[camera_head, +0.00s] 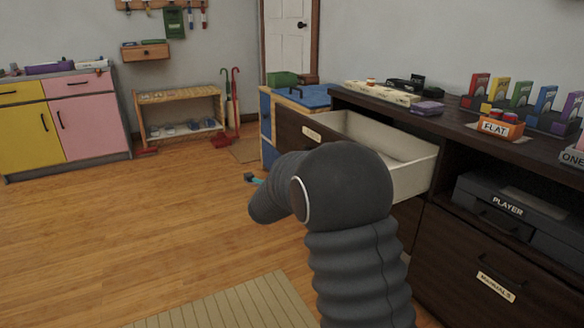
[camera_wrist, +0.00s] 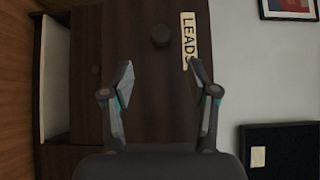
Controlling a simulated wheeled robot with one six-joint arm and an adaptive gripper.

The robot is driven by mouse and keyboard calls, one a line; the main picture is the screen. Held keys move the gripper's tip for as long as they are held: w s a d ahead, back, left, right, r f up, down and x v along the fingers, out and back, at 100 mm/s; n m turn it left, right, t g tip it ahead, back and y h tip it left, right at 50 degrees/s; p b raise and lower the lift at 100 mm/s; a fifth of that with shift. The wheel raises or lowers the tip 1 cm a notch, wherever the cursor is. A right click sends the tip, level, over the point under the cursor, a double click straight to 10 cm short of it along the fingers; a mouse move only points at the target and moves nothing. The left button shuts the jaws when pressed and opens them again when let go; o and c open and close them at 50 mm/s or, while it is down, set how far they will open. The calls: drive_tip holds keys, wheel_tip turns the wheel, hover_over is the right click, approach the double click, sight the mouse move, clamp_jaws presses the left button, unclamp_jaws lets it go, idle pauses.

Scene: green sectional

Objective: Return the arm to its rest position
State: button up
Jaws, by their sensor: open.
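My arm, dark grey with a ribbed sleeve, stands in the middle of the head view and bends to the left. Only a small teal bit of my gripper (camera_head: 254,179) shows past the arm there; the rest is hidden. In the wrist view my gripper (camera_wrist: 161,65) is open, its two fingers well apart with nothing between them. Beyond the fingers is a dark wooden front with a round knob (camera_wrist: 160,35) and a label reading LEADS (camera_wrist: 189,40), seen turned sideways.
An open drawer (camera_head: 415,172) with a pale inside juts from the dark cabinet (camera_head: 450,235), close behind my arm. Small colored boxes (camera_head: 520,95) line the cabinet top. A striped rug (camera_head: 225,308) lies in front. The wooden floor (camera_head: 130,225) to the left is clear.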

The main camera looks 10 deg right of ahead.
drive_tip(key=s+a+f+n+g+y, duration=0.1)
drive_tip(key=a+f+n+g+y, duration=0.2)
drive_tip(key=a+f+n+y, duration=0.55)
drive_tip(key=s+a+f+n+g+y+p, duration=0.1)
drive_tip(key=s+a+f+n+g+y, duration=0.15)
drive_tip(key=s+n, duration=0.55)
drive_tip(key=s+d+r+n+g+p, duration=0.1)
drive_tip(key=s+d+r+n+g, duration=0.15)
drive_tip(key=s, duration=0.75)
drive_tip(key=s+d+r+n+g+h+p, duration=0.1)
drive_tip(key=s+r+n+g+p, duration=0.15)
drive_tip(key=s, duration=0.65)
drive_tip(key=s+d+r+n+g+p, duration=0.1)
drive_tip(key=s+r+n+g, duration=0.15)
drive_tip(key=s, duration=0.75)
drive_tip(key=s+d+r+t+h+p, duration=0.1)
drive_tip(key=s+d+r+t+p, duration=0.1)
drive_tip(key=s+r, duration=0.8)
drive_tip(key=shift+d+t+p, duration=0.4)
drive_tip(key=shift+d+p, duration=0.5)
drive_tip(key=shift+d, duration=0.4)
